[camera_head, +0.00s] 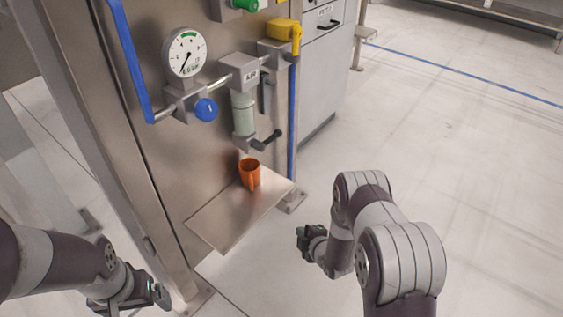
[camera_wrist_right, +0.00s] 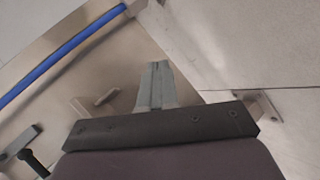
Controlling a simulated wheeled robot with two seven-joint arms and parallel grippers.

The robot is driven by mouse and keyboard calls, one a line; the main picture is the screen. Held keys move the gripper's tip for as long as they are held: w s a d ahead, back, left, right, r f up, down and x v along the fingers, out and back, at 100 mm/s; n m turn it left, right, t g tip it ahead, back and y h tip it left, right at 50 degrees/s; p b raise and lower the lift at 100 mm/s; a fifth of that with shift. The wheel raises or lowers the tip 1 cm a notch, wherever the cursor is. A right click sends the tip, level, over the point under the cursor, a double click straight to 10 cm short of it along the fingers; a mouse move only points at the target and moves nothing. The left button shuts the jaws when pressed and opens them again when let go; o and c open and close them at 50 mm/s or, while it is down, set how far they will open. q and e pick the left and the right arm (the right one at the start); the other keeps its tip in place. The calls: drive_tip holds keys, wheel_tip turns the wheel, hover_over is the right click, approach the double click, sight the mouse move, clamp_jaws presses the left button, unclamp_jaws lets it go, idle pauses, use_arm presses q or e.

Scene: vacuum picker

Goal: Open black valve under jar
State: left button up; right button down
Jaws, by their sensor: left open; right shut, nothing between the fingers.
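The jar (camera_head: 243,114) is a pale green cylinder on the steel panel, below a grey labelled block. The black valve handle (camera_head: 271,137) sticks out to the right from the fitting under the jar. An orange mug (camera_head: 250,175) stands on the metal shelf below it. My right gripper (camera_head: 304,240) is shut and empty, right of the shelf and apart from the valve. Its fingers (camera_wrist_right: 156,84) also show in the right wrist view, where a black handle (camera_wrist_right: 34,160) appears at the lower left. My left gripper (camera_head: 150,296) is open at the lower left, away from the valve.
A pressure gauge (camera_head: 185,53), a blue knob (camera_head: 206,109) and a yellow valve (camera_head: 285,34) are on the panel (camera_head: 170,145). Blue pipes run along it. The metal shelf (camera_head: 222,216) juts out low. The floor (camera_head: 470,170) to the right is clear.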

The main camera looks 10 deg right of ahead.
sight(268, 139)
wheel_tip(268, 139, up, 16)
drive_tip(key=w+a+n+t+y, duration=0.1)
drive_tip(key=n+t+y, duration=0.4)
drive_tip(key=n+t, duration=0.6)
drive_tip(key=a+n, duration=0.1)
drive_tip(key=n, duration=0.3)
drive_tip(key=shift+f+n, duration=0.15)
drive_tip(key=shift+n, duration=0.25)
drive_tip(key=shift+w+a, duration=0.1)
drive_tip(key=b+x, duration=0.4)
drive_tip(key=x, duration=0.5)
drive_tip(key=shift+w+a, duration=0.2)
drive_tip(key=shift+w, duration=0.15)
drive_tip(key=r, duration=0.1)
drive_tip(key=w+d+r+b, duration=0.1)
drive_tip(key=w+r, duration=0.1)
drive_tip(key=shift+d+r+b, duration=0.15)
drive_tip(key=shift+r+b, duration=0.25)
